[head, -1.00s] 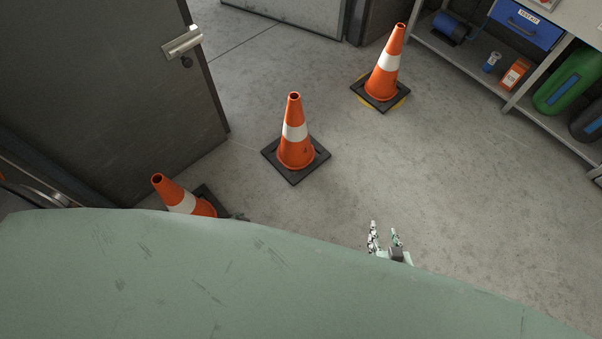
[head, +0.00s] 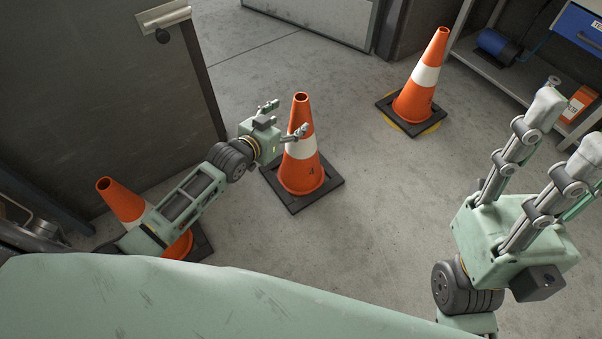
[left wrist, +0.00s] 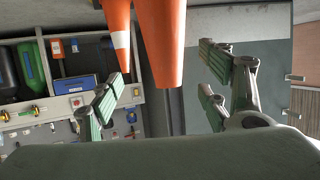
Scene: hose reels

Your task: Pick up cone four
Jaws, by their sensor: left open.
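Three orange cones with white bands and black square bases stand on the floor. The middle cone (head: 301,176) has a small dark mark, too small to read, so I cannot tell which is cone four. My left gripper (head: 284,120) is open beside the middle cone's upper part, one finger overlapping its white band. In the left wrist view, an orange cone (left wrist: 161,45) shows in the gap between the open fingers, not gripped. The far cone (head: 421,82) stands at back right. The left cone (head: 120,199) is partly hidden by my left arm. My right gripper (head: 569,130) is open and empty.
The far cone stands on a yellow disc (head: 431,129). A dark door (head: 95,90) is at the left. Floor between the middle and far cones is clear.

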